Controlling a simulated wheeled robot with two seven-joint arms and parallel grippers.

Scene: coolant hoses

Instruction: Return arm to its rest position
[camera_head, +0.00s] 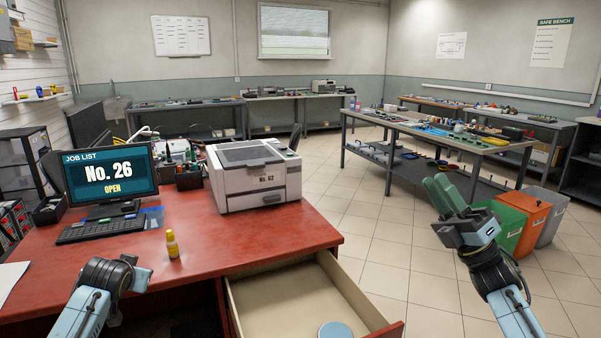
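My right gripper (443,194) is raised at the right, over the tiled floor and in front of the bins. Its green fingers point up and to the left, and the small gap between them is hard to judge. I see nothing held in it. My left arm (98,295) comes in at the lower left, in front of the red desk (255,232). Its gripper fingers do not show clearly. The desk's drawer (285,295) is pulled open, with a round blue-grey object (335,331) inside near the front.
On the desk stand a monitor (109,178) reading "No. 26 OPEN", a keyboard (97,229), a small yellow bottle (172,244) and a white printer (254,174). Green, orange and grey bins (522,217) stand behind my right gripper. A workbench (433,131) stands beyond. The middle floor is clear.

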